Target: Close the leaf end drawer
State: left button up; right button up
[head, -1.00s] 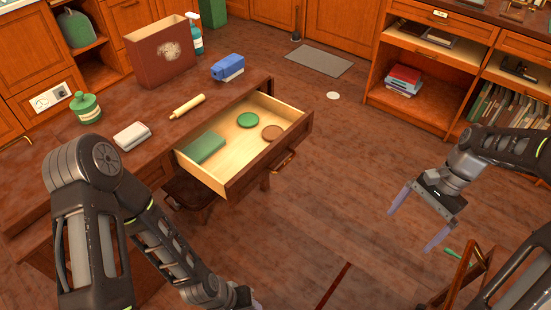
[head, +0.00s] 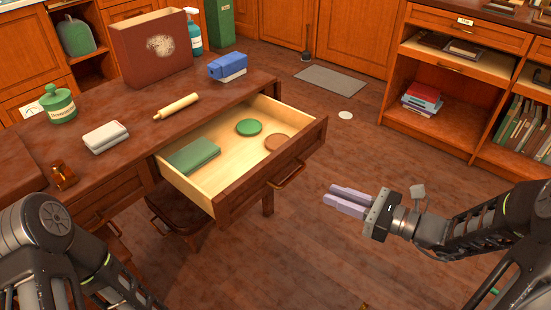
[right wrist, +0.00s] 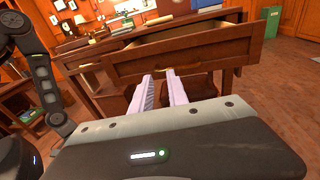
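The leaf end drawer (head: 240,155) is pulled well out of the wooden desk's end. Its front and brass handle (head: 288,176) face my right gripper (head: 345,200). In it lie a green book (head: 193,156), a green disc (head: 249,127) and a brown disc (head: 278,143). My right gripper is empty, right of the drawer front and apart from it, fingers pointing left toward it. In the right wrist view a narrow gap shows between the fingers (right wrist: 164,90), with the drawer front (right wrist: 190,52) ahead. My left gripper is out of view.
The desk top (head: 140,155) carries a rolling pin (head: 177,107), a blue-and-white item (head: 228,67), a green jar (head: 59,104) and a large brown box (head: 152,48). A stool (head: 180,215) stands under the drawer. The floor right of the drawer is clear.

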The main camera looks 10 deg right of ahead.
jog(key=shift+w+d+r+m+t+h, duration=0.25)
jog(key=shift+w+d+r+m+t, duration=0.2)
jog(key=shift+w+t, duration=0.15)
jog(key=shift+w+d+r+m+t+h, duration=0.3)
jog(key=shift+w+r+m+t, duration=0.1)
jog(key=shift+w+t, duration=0.2)
jog(key=c, duration=0.3)
jog(key=shift+d+r, duration=0.1)
grip_shut()
jog(key=b, duration=0.3)
send_near(284, 151)
jog(key=x, duration=0.7)
jog(key=shift+d, duration=0.15)
